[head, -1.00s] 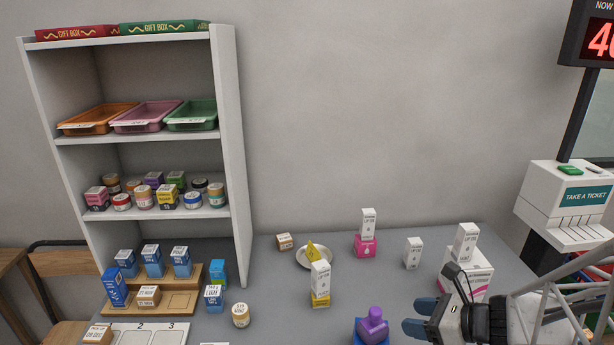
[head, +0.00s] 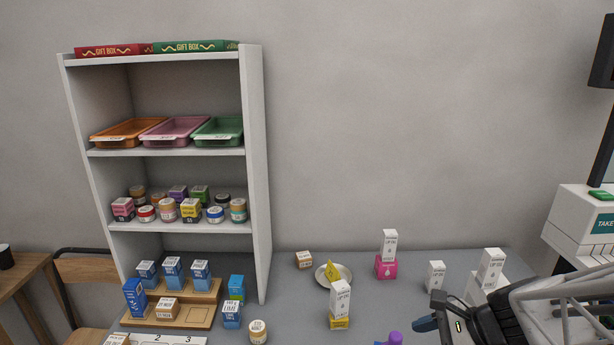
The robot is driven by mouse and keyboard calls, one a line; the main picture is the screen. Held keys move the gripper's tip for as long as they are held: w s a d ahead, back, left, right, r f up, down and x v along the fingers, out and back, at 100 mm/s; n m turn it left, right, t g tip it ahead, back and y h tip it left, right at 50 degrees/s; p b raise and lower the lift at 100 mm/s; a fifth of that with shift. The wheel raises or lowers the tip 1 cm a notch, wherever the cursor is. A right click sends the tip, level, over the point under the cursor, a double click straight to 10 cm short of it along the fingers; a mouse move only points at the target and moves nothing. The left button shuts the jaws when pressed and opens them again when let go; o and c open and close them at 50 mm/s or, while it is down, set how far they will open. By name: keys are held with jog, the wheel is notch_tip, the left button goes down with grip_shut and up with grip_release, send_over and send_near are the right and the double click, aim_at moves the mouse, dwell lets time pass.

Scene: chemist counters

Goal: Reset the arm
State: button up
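My gripper (head: 428,324) is at the lower right of the head view, over the front right of the grey counter (head: 375,308). No object is visible in the gripper.
A white shelf (head: 256,170) and wooden stand (head: 198,318) fill the left. The wall area above the counter is clear.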

jog(key=s+a+r+n+h, duration=0.1)
jog(key=s+r+n+h, duration=0.2)
jog(key=n, duration=0.5)
jog(key=s+a+r+n+g+h, duration=0.1)
jog(key=s+r+n+h, duration=0.3)
jog(key=n, duration=0.5)
notch_tip(320, 180, up, 3)
jog(key=shift+s+a+f+n+h, duration=0.15)
jog(key=shift+s+a+n+h, duration=0.15)
jog(key=shift+a+h, duration=0.55)
